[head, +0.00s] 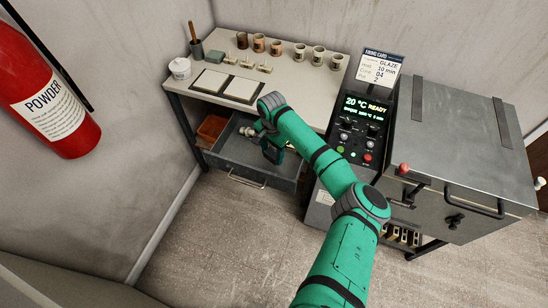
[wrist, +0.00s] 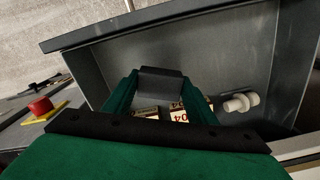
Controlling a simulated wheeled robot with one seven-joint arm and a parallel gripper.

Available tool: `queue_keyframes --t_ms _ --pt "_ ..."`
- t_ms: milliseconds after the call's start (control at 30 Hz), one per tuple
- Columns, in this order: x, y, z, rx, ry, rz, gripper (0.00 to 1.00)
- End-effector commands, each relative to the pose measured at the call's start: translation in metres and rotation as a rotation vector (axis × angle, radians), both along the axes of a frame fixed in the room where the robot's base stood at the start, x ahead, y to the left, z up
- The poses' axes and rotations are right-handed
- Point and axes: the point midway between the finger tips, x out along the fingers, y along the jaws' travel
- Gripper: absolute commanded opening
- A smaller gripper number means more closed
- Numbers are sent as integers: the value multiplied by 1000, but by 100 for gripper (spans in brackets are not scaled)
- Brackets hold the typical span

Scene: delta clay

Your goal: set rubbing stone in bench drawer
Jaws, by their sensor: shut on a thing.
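The bench drawer (head: 225,155) is pulled open below the bench top; its grey metal interior and walls also fill much of the wrist view (wrist: 225,55). My gripper (head: 272,152) is over the right part of the open drawer. In the wrist view my gripper (wrist: 160,90) is shut on a dark grey block, the rubbing stone (wrist: 160,82), held between its green fingers. Small boxes marked with red figures (wrist: 188,115) show in the drawer behind the fingers. A white spool-like piece (wrist: 240,102) lies to their right. In the head view my arm hides the stone.
The bench top (head: 290,85) carries two framed tiles (head: 210,80), several small cups (head: 275,47) and a white tub (head: 180,68). The kiln controller (head: 355,125) and kiln (head: 460,140) stand right of the drawer. An orange bin (head: 210,128) sits left under the bench. Floor in front is clear.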

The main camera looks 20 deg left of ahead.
Motion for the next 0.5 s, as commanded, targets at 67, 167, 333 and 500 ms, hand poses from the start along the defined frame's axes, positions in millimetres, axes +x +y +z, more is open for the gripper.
queue_keyframes --t_ms 67,167,333,500 --pt "4 -3 -4 -1 0 -5 27" --pt "5 -5 -17 -1 4 -8 27" --pt "6 -6 -36 -1 1 -9 27" --pt "6 -6 -36 -1 0 -9 27"
